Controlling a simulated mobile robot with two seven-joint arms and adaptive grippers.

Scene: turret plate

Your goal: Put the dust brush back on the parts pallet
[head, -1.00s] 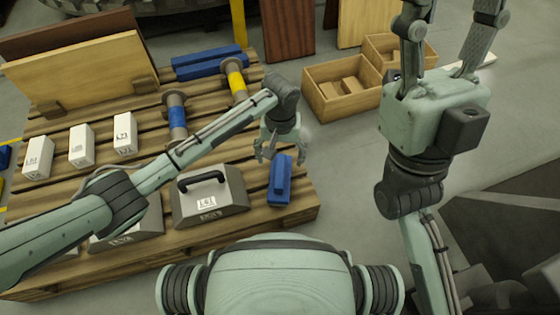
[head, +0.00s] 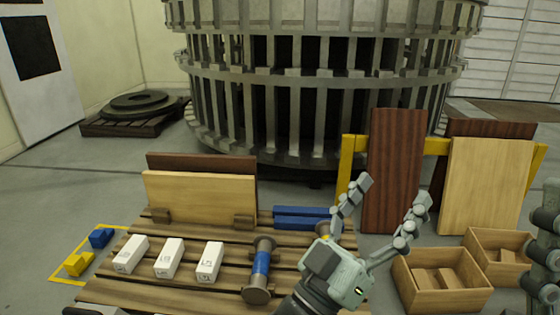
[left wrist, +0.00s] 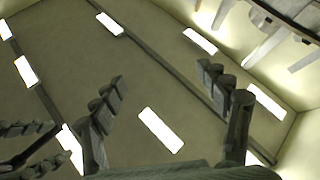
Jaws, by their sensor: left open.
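I cannot make out the dust brush in the head view or the left wrist view. The wooden parts pallet (head: 205,299) fills the lower left and middle of the head view, and its front part is cut off. My left gripper (head: 388,203) is raised over the pallet's right side, fingers spread and pointing up. The left wrist view shows its two fingers (left wrist: 165,105) wide apart with nothing between them, against ceiling lights. A part of my right gripper (head: 547,228) shows at the right edge; its jaws are cut off.
White blocks (head: 168,258), a blue-banded spool (head: 261,268), blue bars (head: 302,217) and upright boards (head: 200,197) stand on the pallet. Open wooden boxes (head: 440,284) lie to the right. Behind are leaning panels (head: 393,172), a yellow rail (head: 346,165) and a large slatted ring (head: 320,85).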

